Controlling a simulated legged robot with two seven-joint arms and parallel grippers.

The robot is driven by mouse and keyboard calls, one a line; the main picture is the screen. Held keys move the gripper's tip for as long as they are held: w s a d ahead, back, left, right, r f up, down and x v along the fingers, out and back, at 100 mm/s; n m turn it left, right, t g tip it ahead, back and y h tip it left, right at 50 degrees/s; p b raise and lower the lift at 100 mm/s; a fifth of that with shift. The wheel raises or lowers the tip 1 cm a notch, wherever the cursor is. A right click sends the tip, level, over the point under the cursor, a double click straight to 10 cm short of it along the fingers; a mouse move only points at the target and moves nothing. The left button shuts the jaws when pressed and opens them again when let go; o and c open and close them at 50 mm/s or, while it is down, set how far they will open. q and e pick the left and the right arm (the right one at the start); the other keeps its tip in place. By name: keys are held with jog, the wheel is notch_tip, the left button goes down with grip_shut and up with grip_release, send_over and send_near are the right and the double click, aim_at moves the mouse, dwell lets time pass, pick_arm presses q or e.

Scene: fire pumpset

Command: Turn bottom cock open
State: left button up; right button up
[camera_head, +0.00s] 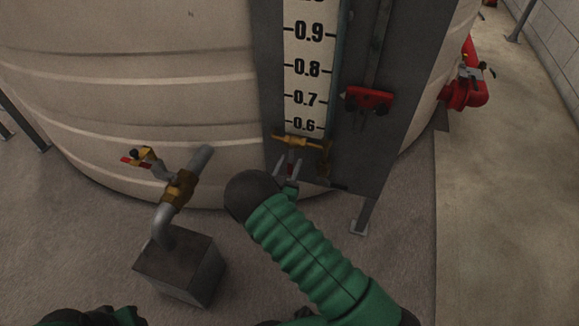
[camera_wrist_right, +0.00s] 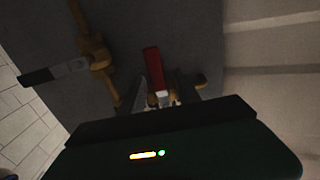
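The bottom cock is a brass fitting (camera_head: 300,142) at the foot of the level gauge in the head view. In the right wrist view its red lever handle (camera_wrist_right: 153,68) shows, with a pale metal end near my fingers. My right gripper (camera_head: 288,168) is just below the fitting, its two fingers apart and pointing up at it. In the right wrist view the fingers (camera_wrist_right: 162,92) stand on either side of the red handle's near end. I cannot tell whether they touch it. My left gripper is out of view.
A brass valve with a grey, black-tipped lever (camera_wrist_right: 55,73) is at left in the wrist view. In the head view, a pipe with a brass valve (camera_head: 180,188) rises from a dark block (camera_head: 182,265).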

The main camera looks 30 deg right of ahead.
jog(key=shift+d, duration=0.1)
grip_shut()
dwell(1.4)
